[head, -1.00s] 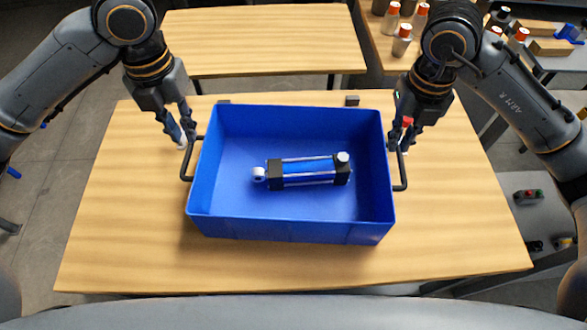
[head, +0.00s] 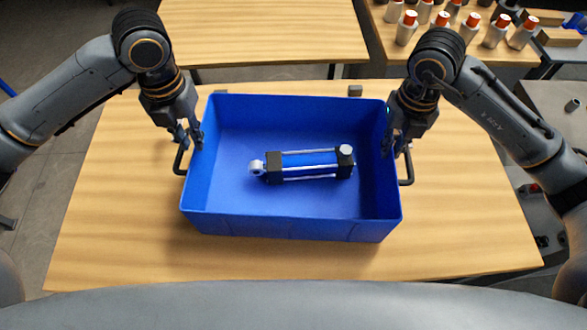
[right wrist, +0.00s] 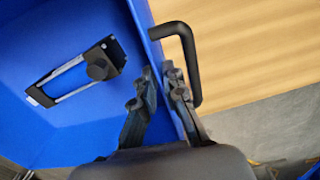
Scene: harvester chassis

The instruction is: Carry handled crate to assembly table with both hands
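The blue handled crate (head: 290,226) stands on the wooden table, with a black handle on each short side. A blue and black cylinder part (head: 305,165) lies in it and also shows in the right wrist view (right wrist: 78,74). My left gripper (head: 191,143) is at the crate's left rim beside the left handle (head: 179,163); its grip is too small to judge. My right gripper (head: 393,150) straddles the right wall. In the right wrist view its fingers (right wrist: 160,75) close on that wall, one inside, one between wall and right handle (right wrist: 190,55).
The wooden table (head: 110,245) has bare room on both sides of the crate. Another wooden table (head: 260,35) is behind it. Several orange-capped bottles (head: 440,25) stand on a table at the back right.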

